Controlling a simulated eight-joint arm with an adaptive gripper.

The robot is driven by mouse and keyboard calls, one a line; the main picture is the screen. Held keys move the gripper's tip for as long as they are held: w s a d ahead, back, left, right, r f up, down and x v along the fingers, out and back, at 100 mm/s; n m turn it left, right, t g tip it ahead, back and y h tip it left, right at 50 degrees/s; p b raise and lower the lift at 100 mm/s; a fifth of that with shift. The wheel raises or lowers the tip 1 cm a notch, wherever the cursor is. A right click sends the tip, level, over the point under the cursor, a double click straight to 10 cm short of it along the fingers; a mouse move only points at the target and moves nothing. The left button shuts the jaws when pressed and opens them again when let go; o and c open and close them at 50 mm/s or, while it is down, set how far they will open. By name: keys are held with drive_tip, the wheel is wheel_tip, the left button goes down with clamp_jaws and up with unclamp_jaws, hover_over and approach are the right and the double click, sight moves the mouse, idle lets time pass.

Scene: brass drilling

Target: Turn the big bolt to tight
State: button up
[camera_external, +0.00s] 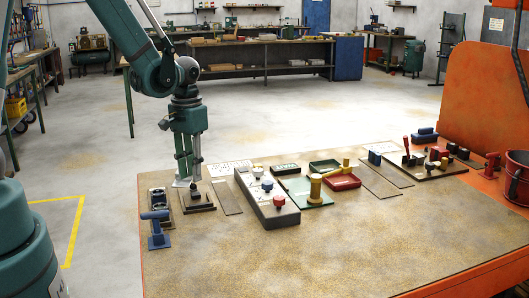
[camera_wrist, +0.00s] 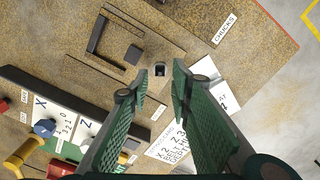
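My gripper (camera_external: 188,180) points down over the left part of the bench, close to a dark block with an upright post (camera_external: 196,195) on a flat base. In the wrist view my gripper (camera_wrist: 168,80) has its two green fingers spread apart with nothing held between them. A small dark square piece (camera_wrist: 159,69) shows beyond the gap between the fingertips. A dark angled frame (camera_wrist: 93,40) lies above it on the brown surface. No label names the big bolt, and I cannot tell surely which piece it is or whether the fingers touch anything.
A blue T-shaped piece (camera_external: 157,228) stands at front left, beside a dark holder (camera_external: 160,200). A grey control box (camera_external: 268,202) with blue and red knobs stands to the right. The bench front (camera_external: 290,260) is clear.

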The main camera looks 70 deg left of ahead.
sight(193, 186)
drive_tip(key=shift+f, duration=1.7)
clamp_jaws()
